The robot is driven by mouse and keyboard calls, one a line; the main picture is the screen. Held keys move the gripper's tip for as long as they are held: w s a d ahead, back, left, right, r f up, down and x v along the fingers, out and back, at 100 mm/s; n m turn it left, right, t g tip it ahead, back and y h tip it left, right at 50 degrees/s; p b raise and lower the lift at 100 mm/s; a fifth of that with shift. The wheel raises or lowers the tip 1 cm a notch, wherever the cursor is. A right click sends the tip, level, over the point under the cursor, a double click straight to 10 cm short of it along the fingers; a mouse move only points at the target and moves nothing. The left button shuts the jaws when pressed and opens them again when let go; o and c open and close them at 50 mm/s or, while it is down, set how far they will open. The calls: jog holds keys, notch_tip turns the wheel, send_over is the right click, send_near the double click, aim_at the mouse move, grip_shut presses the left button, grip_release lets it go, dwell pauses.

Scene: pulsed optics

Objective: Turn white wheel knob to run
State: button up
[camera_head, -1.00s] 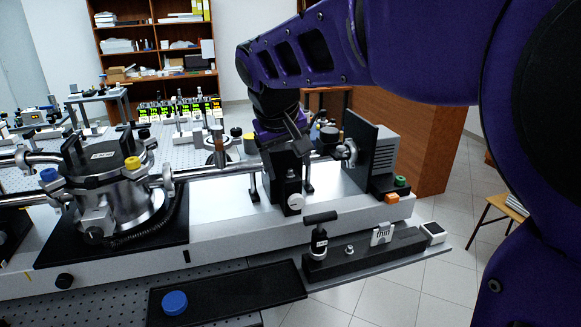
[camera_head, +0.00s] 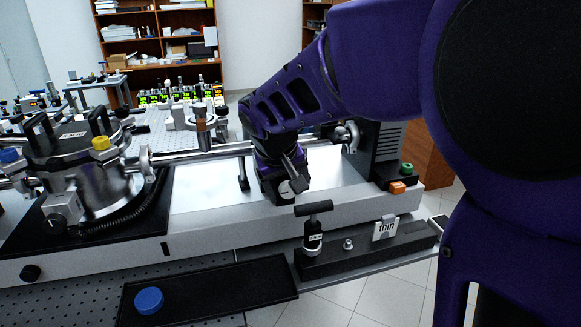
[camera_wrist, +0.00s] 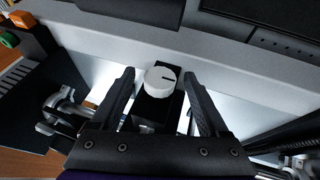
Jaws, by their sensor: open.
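The white wheel knob (camera_wrist: 161,80) is a round white disc with a dark line on its face. It sits on a black block (camera_wrist: 152,108) in the wrist view. My gripper (camera_wrist: 159,76) is open, with one black finger on each side of the knob and a visible gap to each. In the head view, my gripper (camera_head: 294,180) is low over the white bench rail, and the white knob (camera_head: 286,189) is partly hidden by a finger. No run marking is readable beside the knob.
A black T-handled post (camera_head: 313,228) and a card marked "thin" (camera_head: 386,228) stand close in front. A black tray (camera_head: 215,293) holds a blue cap (camera_head: 149,300). A metal chamber (camera_head: 88,175) stands left. Orange (camera_head: 397,187) and green (camera_head: 407,168) buttons are at the right.

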grip_shut()
dwell(0.4)
jog(key=shift+r+p, duration=0.1)
jog(key=shift+p, duration=0.2)
jog(key=shift+w+d+f+m+g+y+b, duration=0.2)
jog(key=shift+m+g+y+b, duration=0.65)
jog(key=shift+y, duration=1.85)
jog(key=shift+s+d+f+m+g+y+b, duration=0.15)
jog(key=shift+d+m+g+y+b, duration=0.3)
jog(key=shift+y+b, duration=1.6)
jog(key=shift+w+d+f+m+g+y+b, duration=0.25)
jog(key=shift+m+g+y+b, duration=0.35)
jog(key=shift+y, duration=2.75)
jog(key=shift+s+a, duration=0.1)
